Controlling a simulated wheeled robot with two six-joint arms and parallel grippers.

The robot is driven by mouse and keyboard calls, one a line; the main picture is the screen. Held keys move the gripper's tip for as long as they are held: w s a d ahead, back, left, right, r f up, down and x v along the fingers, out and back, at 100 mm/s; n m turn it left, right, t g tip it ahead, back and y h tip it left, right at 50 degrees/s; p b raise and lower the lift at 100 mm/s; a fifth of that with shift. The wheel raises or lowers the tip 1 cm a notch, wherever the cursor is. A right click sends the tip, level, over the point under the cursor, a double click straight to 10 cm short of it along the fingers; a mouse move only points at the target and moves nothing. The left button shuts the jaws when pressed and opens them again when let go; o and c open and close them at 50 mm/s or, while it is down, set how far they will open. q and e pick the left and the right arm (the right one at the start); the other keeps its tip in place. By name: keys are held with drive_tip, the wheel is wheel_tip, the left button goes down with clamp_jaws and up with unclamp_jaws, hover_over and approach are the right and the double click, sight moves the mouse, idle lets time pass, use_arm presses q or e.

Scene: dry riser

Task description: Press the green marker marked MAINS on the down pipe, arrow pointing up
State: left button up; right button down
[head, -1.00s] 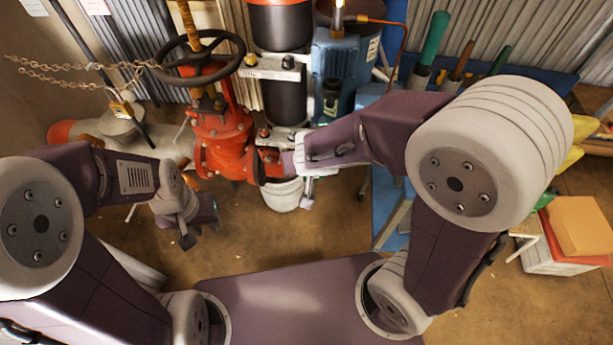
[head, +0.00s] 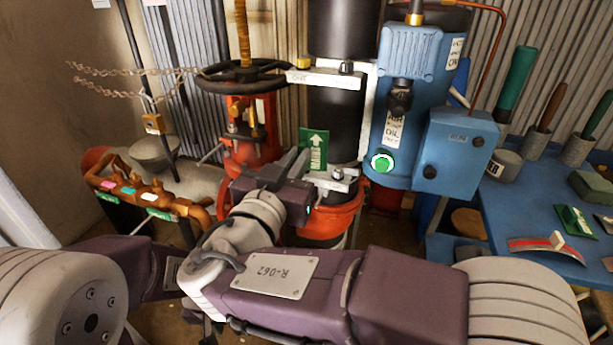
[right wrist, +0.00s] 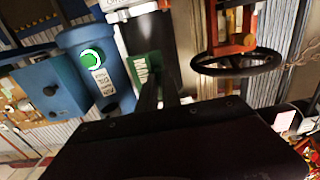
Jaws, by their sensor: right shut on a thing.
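The green marker (head: 314,150) has a white arrow pointing up in the head view. It stands upright in front of the black down pipe (head: 337,122), between two pale clamps. My right gripper (head: 293,163) is shut on the marker and holds it at its left side. In the right wrist view the marker (right wrist: 145,72) shows part of its lettering beside my dark fingers (right wrist: 158,92), with the pipe (right wrist: 150,35) behind it. I cannot tell whether the marker touches the pipe. My left gripper is mostly hidden behind my right forearm.
A red valve with a black handwheel (head: 245,78) stands close on the left. A blue pump (head: 412,80) with a green button (head: 382,162) and a blue box (head: 457,150) stand right. Another green marker (head: 574,219) lies on the blue bench (head: 510,215).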

drive_tip(key=b, duration=0.5)
approach(323, 121)
drive_tip(key=w, duration=0.3)
drive_tip(key=shift+w+d+b, duration=0.4)
drive_tip(key=shift+w+d, duration=0.4)
drive_tip(key=shift+w, duration=0.25)
drive_tip(key=shift+f, duration=0.1)
drive_tip(key=shift+b, duration=0.45)
drive_tip(key=shift+b, duration=0.6)
drive_tip(key=shift+w+d, duration=0.1)
drive_tip(key=shift+w, duration=0.3)
idle(1.6)
